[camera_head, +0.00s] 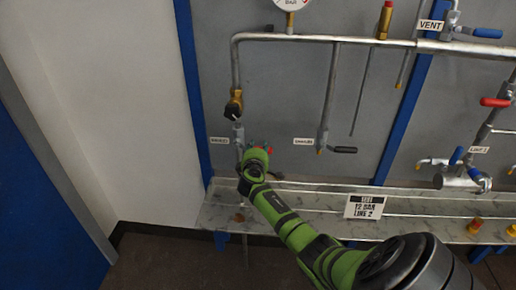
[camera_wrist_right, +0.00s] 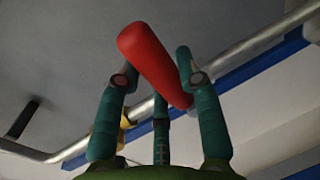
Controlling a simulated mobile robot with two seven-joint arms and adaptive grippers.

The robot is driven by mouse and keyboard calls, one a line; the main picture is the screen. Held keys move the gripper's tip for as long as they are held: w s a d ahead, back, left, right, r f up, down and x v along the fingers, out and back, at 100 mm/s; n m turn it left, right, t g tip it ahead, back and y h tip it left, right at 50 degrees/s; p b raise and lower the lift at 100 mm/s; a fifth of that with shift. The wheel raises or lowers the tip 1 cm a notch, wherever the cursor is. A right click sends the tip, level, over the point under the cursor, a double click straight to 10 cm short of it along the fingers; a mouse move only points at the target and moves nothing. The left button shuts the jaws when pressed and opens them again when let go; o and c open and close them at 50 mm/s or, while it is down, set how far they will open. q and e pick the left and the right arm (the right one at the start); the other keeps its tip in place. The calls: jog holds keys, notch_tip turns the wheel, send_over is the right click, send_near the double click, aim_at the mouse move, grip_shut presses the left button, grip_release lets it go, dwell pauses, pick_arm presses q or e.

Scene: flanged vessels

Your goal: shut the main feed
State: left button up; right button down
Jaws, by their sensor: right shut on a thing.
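A red valve handle (camera_wrist_right: 150,60) lies between the fingers of my right gripper (camera_wrist_right: 155,72) in the wrist view. The fingers are shut on it, and its rounded end sticks up past them. In the head view only a small red part of the handle (camera_head: 269,150) shows beside my right gripper (camera_head: 255,158), at the lower left of the panel. The gripper hides most of the valve on the vertical pipe (camera_head: 238,135) there. A small label (camera_head: 219,140) left of this pipe is too blurred to read surely. My left gripper is not in view.
A metal shelf (camera_head: 225,214) runs below the panel, with a "LINE 2" sign (camera_head: 364,206) at its front. A black-handled valve (camera_head: 343,150) is to the right. Further right are a blue-handled vent valve (camera_head: 486,33) and a red-handled valve (camera_head: 494,102). A white wall is left.

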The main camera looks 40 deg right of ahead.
jog(key=shift+d+r, duration=0.1)
jog(key=shift+r, duration=0.05)
dwell(0.3)
jog(key=c, duration=0.8)
grip_release()
jog(key=shift+s+a, duration=0.25)
jog(key=shift+a, duration=0.15)
jog(key=v, duration=1.1)
jog(key=shift+r, duration=0.15)
